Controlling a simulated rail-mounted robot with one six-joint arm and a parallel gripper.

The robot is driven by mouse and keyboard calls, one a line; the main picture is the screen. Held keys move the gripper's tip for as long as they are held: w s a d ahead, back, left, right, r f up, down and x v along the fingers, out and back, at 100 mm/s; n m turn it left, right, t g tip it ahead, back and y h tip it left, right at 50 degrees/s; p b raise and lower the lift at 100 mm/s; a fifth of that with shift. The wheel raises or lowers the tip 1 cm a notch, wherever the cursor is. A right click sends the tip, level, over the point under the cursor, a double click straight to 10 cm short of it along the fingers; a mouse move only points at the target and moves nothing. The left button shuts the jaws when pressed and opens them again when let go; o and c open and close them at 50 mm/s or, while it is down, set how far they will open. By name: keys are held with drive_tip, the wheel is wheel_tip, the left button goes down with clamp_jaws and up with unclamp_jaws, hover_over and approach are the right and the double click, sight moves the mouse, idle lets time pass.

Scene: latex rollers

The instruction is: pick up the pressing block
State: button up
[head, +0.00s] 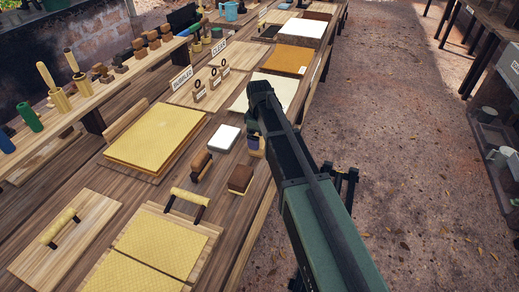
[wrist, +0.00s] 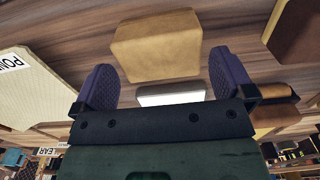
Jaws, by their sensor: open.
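A plain tan block, which I take to be the pressing block (wrist: 155,45), lies between and ahead of my fingers in the wrist view. In the head view only a little of the pressing block (head: 257,154) shows under my gripper (head: 256,142), near the bench's right edge. My gripper also shows in the wrist view (wrist: 164,68), with its two purple fingers spread apart on either side of the block. It is open and empty. A gap shows between the block and each finger, though the depth is hard to judge.
A white pad (head: 224,138) lies just left of the block. A wooden-handled tool (head: 201,163) and a dark-topped brown block (head: 241,179) stand nearer on the bench. A cream board (head: 262,92) lies beyond. The floor (head: 410,120) to the right is open.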

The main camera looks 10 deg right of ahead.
wheel_tip(320, 180, down, 5)
drive_tip(key=b, duration=0.4)
drive_tip(key=shift+d, duration=0.1)
drive_tip(key=shift+r, duration=0.2)
drive_tip(key=c, duration=0.8)
drive_tip(key=shift+o, duration=0.2)
drive_tip(key=shift+r, duration=0.1)
wheel_tip(320, 180, up, 20)
drive_tip(key=p, duration=2)
